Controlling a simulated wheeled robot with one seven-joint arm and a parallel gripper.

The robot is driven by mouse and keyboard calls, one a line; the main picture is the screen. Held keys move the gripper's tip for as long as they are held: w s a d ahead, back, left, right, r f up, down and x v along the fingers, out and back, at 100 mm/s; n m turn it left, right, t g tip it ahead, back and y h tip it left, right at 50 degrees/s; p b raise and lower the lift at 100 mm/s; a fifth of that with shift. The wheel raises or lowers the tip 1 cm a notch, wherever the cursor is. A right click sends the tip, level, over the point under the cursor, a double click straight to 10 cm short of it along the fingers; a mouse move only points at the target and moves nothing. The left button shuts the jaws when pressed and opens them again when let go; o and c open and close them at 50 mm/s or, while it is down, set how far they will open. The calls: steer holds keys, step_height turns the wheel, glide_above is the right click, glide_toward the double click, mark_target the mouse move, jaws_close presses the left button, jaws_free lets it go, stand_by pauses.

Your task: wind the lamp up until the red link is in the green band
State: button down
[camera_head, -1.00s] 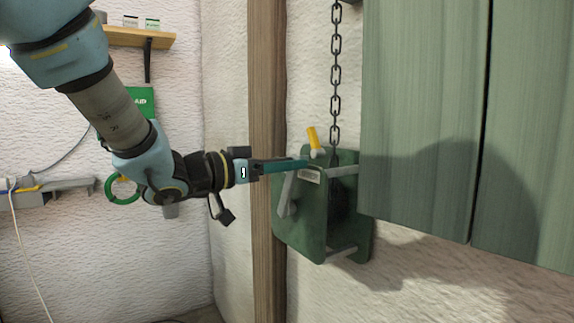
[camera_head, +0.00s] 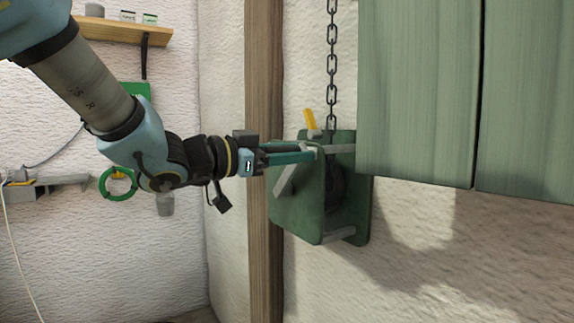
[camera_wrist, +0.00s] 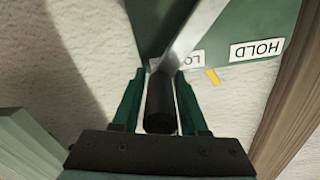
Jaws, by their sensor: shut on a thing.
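The green winch (camera_head: 295,218) is fixed on the wall. Its grey crank arm (camera_head: 285,181) slants up to the right. My gripper (camera_head: 312,153) is at the upper end of the crank. In the wrist view its teal fingers are shut on the black crank handle (camera_wrist: 160,105), with the silver crank arm (camera_wrist: 193,32) running up from it. A yellow-tipped lever (camera_head: 310,119) stands on top of the winch. It also shows below the labels in the wrist view (camera_wrist: 212,76). The chain (camera_head: 331,65) rises from the winch out of view. I see no lamp, red link or green band.
Green shutter-like panels (camera_head: 420,90) stand close right of the winch and chain. A wooden post (camera_head: 265,240) runs just left of the winch. A shelf (camera_head: 120,32) and a green ring (camera_head: 117,184) are farther left. Labels include "HOLD" (camera_wrist: 257,50); another is partly covered.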

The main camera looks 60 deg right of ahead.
steer(key=shift+s+a+f+m+b, duration=0.2)
steer(key=shift+s+f+m+b, duration=0.45)
steer(key=shift+f+m, duration=0.1)
steer(key=shift+w, duration=0.1)
steer(key=c, duration=0.6)
jaws_free()
steer(key=shift+r, duration=0.15)
steer(key=shift+w+a, duration=0.15)
steer(key=shift+a, duration=0.05)
steer(key=b+v, duration=0.1)
steer(key=v, duration=0.9)
steer(key=shift+a, duration=0.2)
steer(key=shift+w, duration=0.15)
